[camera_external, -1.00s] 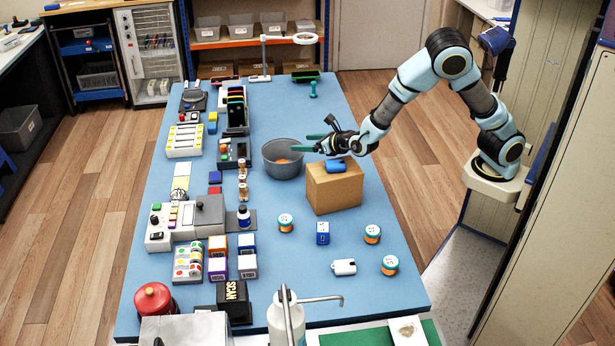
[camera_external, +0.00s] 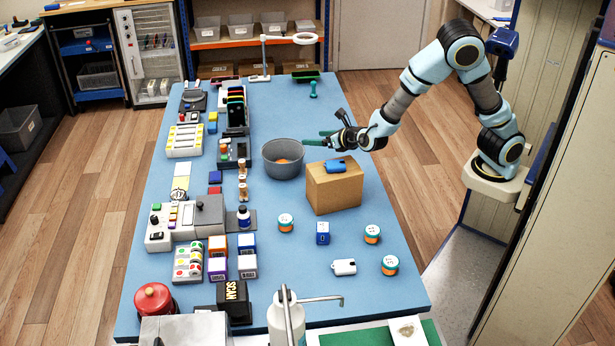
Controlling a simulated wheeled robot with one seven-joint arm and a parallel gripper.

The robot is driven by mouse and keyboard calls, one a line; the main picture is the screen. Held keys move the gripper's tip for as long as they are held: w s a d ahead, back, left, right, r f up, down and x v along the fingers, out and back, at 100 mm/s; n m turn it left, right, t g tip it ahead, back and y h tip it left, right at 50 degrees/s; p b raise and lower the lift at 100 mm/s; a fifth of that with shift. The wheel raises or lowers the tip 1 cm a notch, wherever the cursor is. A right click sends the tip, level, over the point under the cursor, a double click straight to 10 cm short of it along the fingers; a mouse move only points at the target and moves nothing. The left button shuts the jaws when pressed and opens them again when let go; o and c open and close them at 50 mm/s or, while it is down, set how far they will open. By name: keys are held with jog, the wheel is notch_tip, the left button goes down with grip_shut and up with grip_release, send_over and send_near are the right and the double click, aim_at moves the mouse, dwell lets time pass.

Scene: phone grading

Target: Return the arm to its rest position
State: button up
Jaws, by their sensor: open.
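My gripper (camera_external: 321,138) is open, with its green-tipped fingers pointing left, above the table near the right rim of the grey bowl (camera_external: 270,165). I see nothing held between the fingers. My arm reaches in from its base at the right, bent high at the elbow. A cardboard box (camera_external: 318,193) stands below and in front of the gripper, with a blue object (camera_external: 335,166) lying on its top. The gripper is apart from the blue object.
Devices line the left side. A tall cabinet (camera_external: 560,190) stands right of my base. Floor between table and base is free.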

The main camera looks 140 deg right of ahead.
jog(key=s+a+r+m+g+y+p, duration=0.1)
jog(key=s+a+m+y, duration=0.15)
jog(key=a, duration=0.35)
jog(key=s+a+m+g+y, duration=0.2)
jog(key=s+a+m, duration=0.2)
jog(key=a, duration=0.1)
jog(key=w+a+f+m+t+y, duration=0.1)
jog(key=w+a+m+t+y, duration=0.2)
jog(key=a, duration=0.9)
jog(key=w+a+f+m+t+y, duration=0.1)
jog(key=w+a+m+y, duration=0.3)
jog(key=a, duration=0.8)
jog(key=w+a+f+m+t+y, duration=0.15)
jog(key=w+a+m, duration=0.3)
jog(key=a, duration=0.75)
notch_tip(320, 180, up, 19)
jog(key=p, duration=1.9)
jog(key=shift+a+n, duration=0.3)
jog(key=shift+a, duration=0.05)
jog(key=shift+w+f+t, duration=0.1)
jog(key=shift+t, duration=0.15)
jog(key=shift+o, duration=0.2)
